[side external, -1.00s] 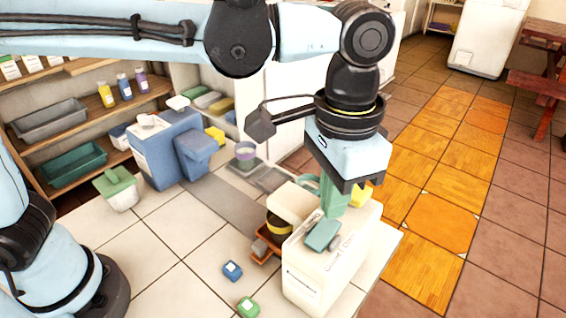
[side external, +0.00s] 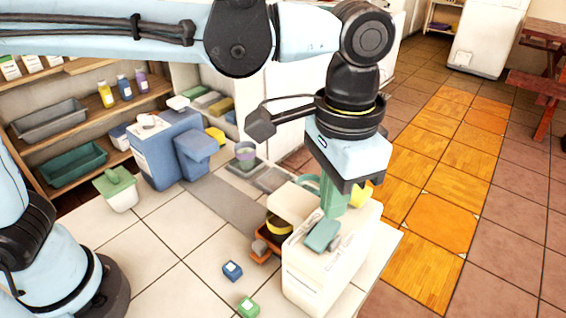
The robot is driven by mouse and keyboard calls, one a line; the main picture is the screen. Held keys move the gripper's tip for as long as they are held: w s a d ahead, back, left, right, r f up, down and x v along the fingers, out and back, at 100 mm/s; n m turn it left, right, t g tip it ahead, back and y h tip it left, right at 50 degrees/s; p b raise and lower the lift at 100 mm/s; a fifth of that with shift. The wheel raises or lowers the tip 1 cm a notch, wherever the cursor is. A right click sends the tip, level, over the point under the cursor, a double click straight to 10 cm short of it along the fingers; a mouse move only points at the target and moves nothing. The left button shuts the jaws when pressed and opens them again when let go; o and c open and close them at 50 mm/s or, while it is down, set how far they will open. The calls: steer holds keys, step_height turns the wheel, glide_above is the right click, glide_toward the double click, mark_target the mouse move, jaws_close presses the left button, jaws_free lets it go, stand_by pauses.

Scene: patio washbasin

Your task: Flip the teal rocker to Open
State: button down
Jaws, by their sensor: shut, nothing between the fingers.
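The teal rocker (side external: 322,236) sits on the top of a cream box-shaped unit (side external: 304,278) at the front right of the tiled surface. Lettering beside the rocker is too small to read. My gripper (side external: 334,208) points down over the unit, its green fingers shut and empty. The fingertips are right at the rocker's far end; I cannot tell whether they touch it. The fingers hide part of the unit's top, and which way the rocker is tilted is hard to tell.
An orange bin (side external: 262,250) stands close left of the unit. A blue block (side external: 232,271) and a green block (side external: 247,307) lie in front. A blue box (side external: 165,155) and a white tub (side external: 118,190) stand further left. Bare tiles lie between them.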

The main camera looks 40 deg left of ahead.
mark_target(330, 222)
steer(key=shift+f, duration=1.1)
stand_by(1.1)
steer(key=shift+r, duration=3.55)
steer(key=a+f+n+t, duration=0.2)
steer(key=a+f, duration=0.1)
steer(key=a, duration=0.6)
steer(key=a+f+n+t, duration=0.2)
steer(key=a+f, duration=0.1)
steer(key=a, duration=0.6)
steer(key=a+f+n+t, duration=0.2)
steer(key=a+f+t, duration=0.1)
steer(key=a, duration=0.6)
steer(key=shift+s+a+f, duration=0.25)
steer(key=shift+s+f, duration=0.2)
steer(key=shift+f, duration=0.05)
